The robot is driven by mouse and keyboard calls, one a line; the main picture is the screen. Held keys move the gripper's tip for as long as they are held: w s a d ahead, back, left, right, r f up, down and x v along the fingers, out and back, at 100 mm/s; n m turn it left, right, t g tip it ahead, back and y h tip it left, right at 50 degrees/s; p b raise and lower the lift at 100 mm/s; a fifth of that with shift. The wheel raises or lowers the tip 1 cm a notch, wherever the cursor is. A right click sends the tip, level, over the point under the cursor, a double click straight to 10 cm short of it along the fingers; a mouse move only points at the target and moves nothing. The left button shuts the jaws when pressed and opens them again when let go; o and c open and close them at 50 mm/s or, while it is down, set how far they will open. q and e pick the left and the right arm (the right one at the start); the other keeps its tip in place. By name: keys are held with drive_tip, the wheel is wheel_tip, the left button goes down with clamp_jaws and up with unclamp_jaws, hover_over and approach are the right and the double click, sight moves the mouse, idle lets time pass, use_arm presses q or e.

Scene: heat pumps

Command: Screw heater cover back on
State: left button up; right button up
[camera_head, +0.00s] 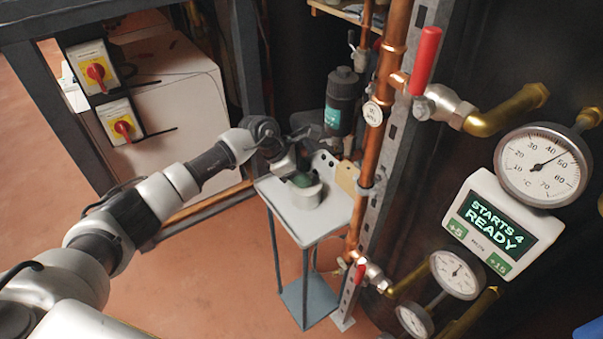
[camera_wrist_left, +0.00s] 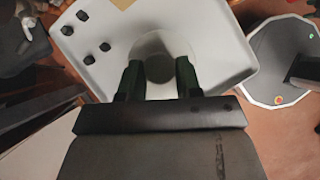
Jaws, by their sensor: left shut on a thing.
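A round pale cap-like piece (camera_head: 309,197), which I take for the heater cover, is at the small grey-white stand top (camera_head: 335,215). My left gripper (camera_head: 300,179) reaches down to it from the left. In the left wrist view its two dark green fingers (camera_wrist_left: 159,79) are shut on the sides of the round pale piece (camera_wrist_left: 160,50). I cannot tell whether it touches the surface under it. Several black pieces (camera_wrist_left: 82,16) are on the stand top. The heater itself is not clearly identified. My right gripper is not in view.
A dark cylinder with a teal label (camera_head: 333,119) stands behind the stand. Copper pipes (camera_head: 377,150) and a red-handled valve (camera_head: 425,62) rise to the right. Gauges (camera_head: 547,165) and a display (camera_head: 492,224) are at far right. A switch frame (camera_head: 105,92) is at left.

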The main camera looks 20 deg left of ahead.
use_arm(q)
drive_tip(key=shift+r+p, duration=1.55)
drive_tip(key=shift+r, duration=1.3)
